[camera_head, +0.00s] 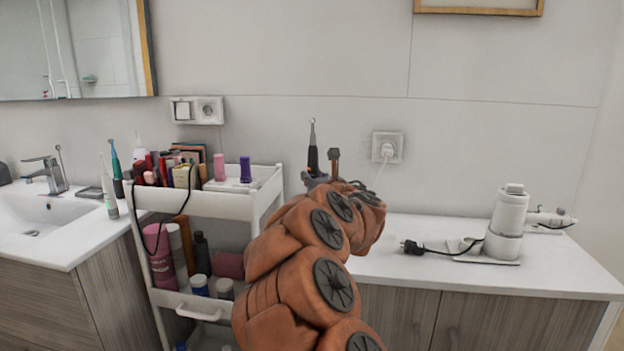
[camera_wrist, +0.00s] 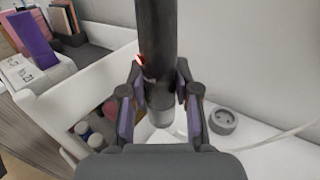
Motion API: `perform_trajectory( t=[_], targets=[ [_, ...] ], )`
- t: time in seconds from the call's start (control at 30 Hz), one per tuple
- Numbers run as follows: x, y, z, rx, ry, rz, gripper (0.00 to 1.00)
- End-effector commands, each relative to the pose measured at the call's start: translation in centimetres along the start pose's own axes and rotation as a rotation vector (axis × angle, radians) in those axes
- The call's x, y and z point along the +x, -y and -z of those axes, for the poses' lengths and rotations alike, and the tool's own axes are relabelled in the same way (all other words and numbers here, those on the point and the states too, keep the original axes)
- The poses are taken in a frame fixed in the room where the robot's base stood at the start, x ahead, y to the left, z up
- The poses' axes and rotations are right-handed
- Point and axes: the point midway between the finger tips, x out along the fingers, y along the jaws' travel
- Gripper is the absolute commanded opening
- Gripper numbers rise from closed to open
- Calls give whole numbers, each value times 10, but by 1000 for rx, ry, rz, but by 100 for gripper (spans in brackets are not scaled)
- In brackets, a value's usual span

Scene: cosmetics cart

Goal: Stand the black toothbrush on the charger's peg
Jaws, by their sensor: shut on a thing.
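My gripper (camera_head: 318,180) is shut on the black toothbrush (camera_head: 313,150) and holds it upright, brush head up, in the air between the cart and the wall socket. In the wrist view, the dark handle (camera_wrist: 157,45) stands between the two fingers (camera_wrist: 158,95), with its grey lower end showing below them. A small round grey base (camera_wrist: 222,122), which looks like the charger, sits on the white counter to the right of the handle and apart from it. Its peg is not clear. In the head view my arm hides this base.
A white cart (camera_head: 236,203) full of cosmetics stands at left, close to my gripper. A white cable hangs from the wall socket (camera_head: 388,147). A black plug (camera_head: 412,247) and a white bottle-shaped device (camera_head: 507,212) are on the counter (camera_head: 560,272) at right. A sink (camera_head: 45,215) is far left.

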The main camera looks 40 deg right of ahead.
Motion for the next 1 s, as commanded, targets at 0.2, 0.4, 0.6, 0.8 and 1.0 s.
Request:
perform_trajectory(
  t=[0.2,0.4,0.6,0.8,1.0],
  targets=[
    [-1,-2,12,-2,0,-2,0],
    [0,-2,28,-1,0,-3,0],
    [0,-3,44,-2,0,-4,0],
    [0,-3,56,-2,1,-4,0],
    [0,-3,58,-1,1,-5,0]
  ],
)
